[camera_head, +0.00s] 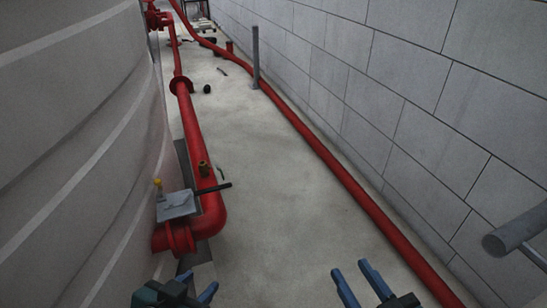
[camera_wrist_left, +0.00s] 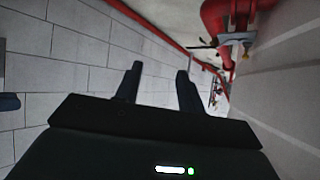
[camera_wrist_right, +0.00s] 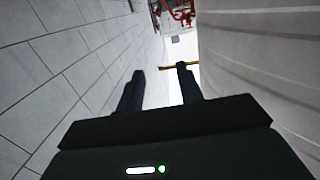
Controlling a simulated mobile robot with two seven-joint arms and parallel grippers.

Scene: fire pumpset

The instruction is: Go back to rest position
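My left gripper (camera_head: 198,279) is at the bottom edge of the head view, left of centre, beside the tank. Its two fingers stand apart with nothing between them, and the left wrist view (camera_wrist_left: 160,69) shows the same gap. My right gripper (camera_head: 350,266) is at the bottom edge, right of centre, over the concrete floor. Its fingers are spread and empty, as in the right wrist view (camera_wrist_right: 160,69). In that view a thin yellow bar (camera_wrist_right: 195,65) passes by the right finger's tip. I cannot tell how far behind it is.
A ribbed tank (camera_head: 75,130) fills the left. A red flanged pipe (camera_head: 197,135) runs beside it, with a grey plate (camera_head: 177,204) near its elbow. A block wall (camera_head: 390,90) and a long red pipe (camera_head: 330,160) bound the right. A grey post (camera_head: 256,58) stands there. The floor (camera_head: 275,190) between is clear.

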